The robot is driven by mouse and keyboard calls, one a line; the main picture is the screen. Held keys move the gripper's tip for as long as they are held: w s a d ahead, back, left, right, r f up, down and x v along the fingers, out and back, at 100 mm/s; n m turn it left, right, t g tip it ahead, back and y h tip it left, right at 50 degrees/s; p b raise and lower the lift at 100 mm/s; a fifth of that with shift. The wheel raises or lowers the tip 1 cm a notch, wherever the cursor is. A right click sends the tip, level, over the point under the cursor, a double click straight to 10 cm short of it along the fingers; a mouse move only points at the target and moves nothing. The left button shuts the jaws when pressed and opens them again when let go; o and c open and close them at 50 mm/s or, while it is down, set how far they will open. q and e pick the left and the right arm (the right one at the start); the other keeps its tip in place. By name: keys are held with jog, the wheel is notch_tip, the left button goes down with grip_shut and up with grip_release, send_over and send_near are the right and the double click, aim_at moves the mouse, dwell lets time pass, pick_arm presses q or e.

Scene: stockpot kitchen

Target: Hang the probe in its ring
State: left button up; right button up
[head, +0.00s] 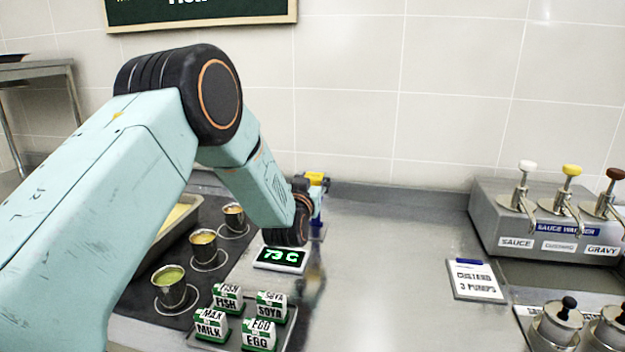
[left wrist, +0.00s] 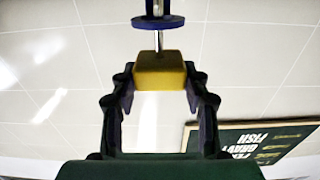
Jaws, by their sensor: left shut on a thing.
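The probe has a yellow block handle (head: 316,178), which also shows between the fingers in the left wrist view (left wrist: 160,70). My left gripper (head: 314,186) is shut on this handle, near the back of the counter. In the left wrist view, which is upside down, a thin metal rod (left wrist: 158,40) runs from the handle to a dark blue ring (left wrist: 158,22). The rod meets the ring; I cannot tell how far it passes through. In the head view my gripper hides most of the ring and its stand. My right gripper is not in view.
A display (head: 280,259) reading 73 C lies just in front of my gripper. Several small cups stand on a dark mat (head: 144,305) at left. Labelled cartons (head: 258,335) stand in front. A sauce warmer (head: 490,215) and a card (head: 476,280) are at right. The middle counter is clear.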

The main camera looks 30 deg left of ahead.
pick_arm(q)
jog(key=shift+f, duration=0.15)
dwell(0.3)
jog(key=shift+f+b, duration=0.9)
jog(key=shift+f, duration=0.3)
jog(key=o, duration=1.2)
jog(key=shift+o, duration=0.2)
jog(key=v, duration=1.2)
